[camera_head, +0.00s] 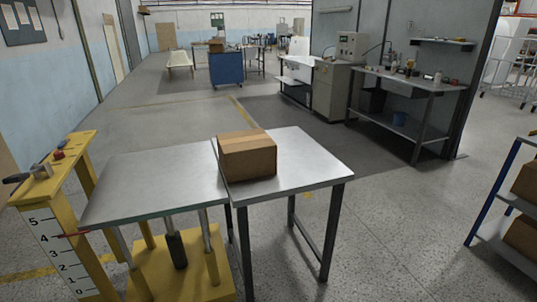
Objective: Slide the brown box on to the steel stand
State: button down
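The brown box (247,158) is a closed cardboard carton with a tape strip on top. It sits upright on the steel stand (305,165), a grey metal table with dark legs, at the left part of its top. The box's left side is close to the seam with the lift table (150,182), which has a bare metal top over a yellow base. The two tops meet edge to edge and look about level. I cannot tell whether the box's left bottom edge overlaps the seam. My gripper is not in view.
A yellow post with a height scale (55,250) stands at the left, with small tools on top. A blue-framed shelf (500,240) with boxes is at the right edge. The stand's right part is clear. Workbenches (410,85) and a blue cabinet (226,68) stand farther back.

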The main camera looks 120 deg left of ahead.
aim_at(251, 153)
jog(key=u, duration=4.1)
jog(key=i, duration=1.7)
